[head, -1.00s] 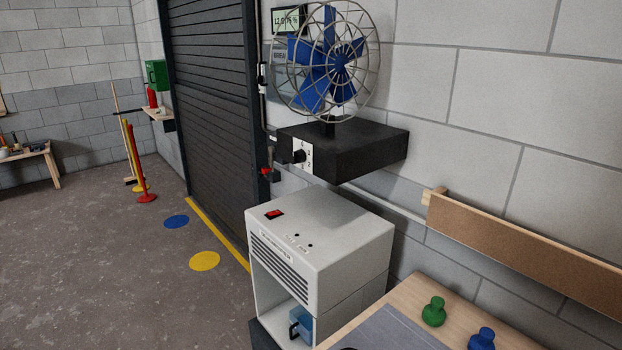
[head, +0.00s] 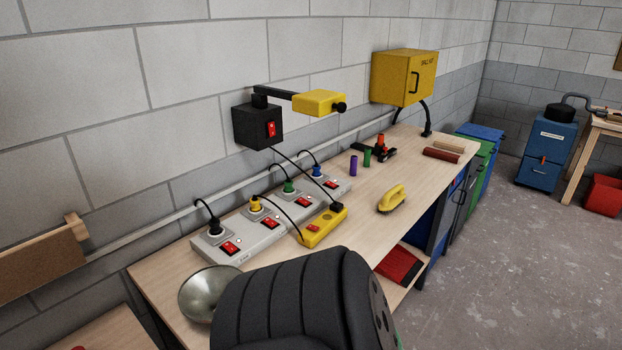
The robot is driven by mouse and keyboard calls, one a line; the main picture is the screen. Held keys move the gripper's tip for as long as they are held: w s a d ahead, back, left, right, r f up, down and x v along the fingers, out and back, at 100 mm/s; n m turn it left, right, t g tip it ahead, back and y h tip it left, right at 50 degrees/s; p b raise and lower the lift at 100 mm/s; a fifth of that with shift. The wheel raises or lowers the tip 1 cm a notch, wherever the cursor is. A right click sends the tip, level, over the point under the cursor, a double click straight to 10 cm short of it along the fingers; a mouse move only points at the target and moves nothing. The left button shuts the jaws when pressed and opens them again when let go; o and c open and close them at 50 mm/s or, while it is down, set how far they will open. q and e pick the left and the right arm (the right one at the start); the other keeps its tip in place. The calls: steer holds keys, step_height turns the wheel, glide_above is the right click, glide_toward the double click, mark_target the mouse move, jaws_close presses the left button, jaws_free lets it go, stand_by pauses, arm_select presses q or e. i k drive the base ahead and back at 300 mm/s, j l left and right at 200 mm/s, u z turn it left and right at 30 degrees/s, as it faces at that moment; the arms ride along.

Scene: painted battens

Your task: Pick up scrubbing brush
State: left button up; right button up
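The scrubbing brush (head: 392,197) has a yellow body with a looped handle and dark bristles below. It lies on the wooden workbench (head: 419,179), right of the middle, near the front edge. Nothing touches it and it is fully visible. Neither my left nor my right gripper shows in the head view.
A white power strip (head: 268,231) with plugs and a yellow box (head: 323,227) lie left of the brush. Purple (head: 353,166) and green cylinders stand behind it. A large black ribbed shape (head: 285,310) hides the bench's near part.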

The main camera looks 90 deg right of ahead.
mark_target(392, 198)
steer(key=z, duration=3.3)
